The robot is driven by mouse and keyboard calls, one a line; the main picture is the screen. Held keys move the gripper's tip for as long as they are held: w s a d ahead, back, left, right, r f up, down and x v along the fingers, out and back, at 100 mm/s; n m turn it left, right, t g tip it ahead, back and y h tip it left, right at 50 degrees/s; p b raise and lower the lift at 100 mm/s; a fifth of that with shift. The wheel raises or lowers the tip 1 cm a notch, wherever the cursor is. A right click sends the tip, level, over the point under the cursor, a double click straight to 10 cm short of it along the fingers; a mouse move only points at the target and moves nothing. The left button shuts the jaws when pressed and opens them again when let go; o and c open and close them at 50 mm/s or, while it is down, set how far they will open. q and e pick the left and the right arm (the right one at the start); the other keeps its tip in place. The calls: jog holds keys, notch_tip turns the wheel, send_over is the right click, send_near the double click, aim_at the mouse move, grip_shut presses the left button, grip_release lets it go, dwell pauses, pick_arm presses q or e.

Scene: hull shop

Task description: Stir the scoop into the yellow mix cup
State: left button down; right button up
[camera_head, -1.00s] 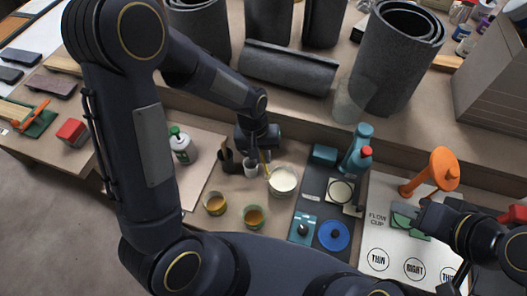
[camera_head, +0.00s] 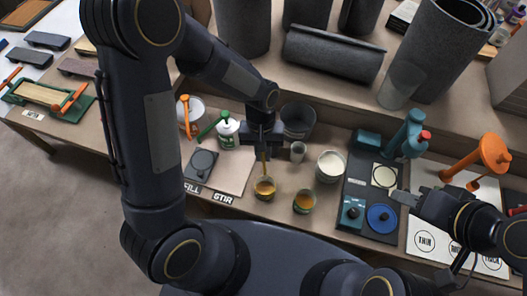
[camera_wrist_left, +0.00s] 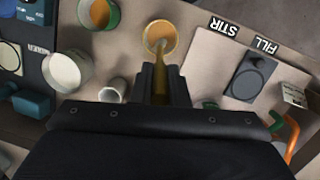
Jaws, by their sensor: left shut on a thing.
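The yellow mix cup (camera_head: 264,188) stands on the bench below my left gripper, with amber liquid inside. It also shows in the left wrist view (camera_wrist_left: 173,27). No separate scoop of material can be made out. My right gripper (camera_head: 403,197) is by the teal scale's right side; its jaws are too small to read.
A green-walled cup (camera_wrist_left: 112,14) of amber liquid stands beside the yellow one. A white-filled tub (camera_head: 331,166), a small grey cup (camera_head: 298,152) and a dark bucket (camera_head: 298,118) are close by. The FILL/STIR board (camera_head: 238,170) lies to the left.

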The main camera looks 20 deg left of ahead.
pick_arm(q)
notch_tip(320, 180, down, 10)
jog(key=b, duration=0.8)
jog(key=shift+s+d, duration=0.15)
jog(key=shift+s, duration=0.05)
jog(key=shift+d+f, duration=0.1)
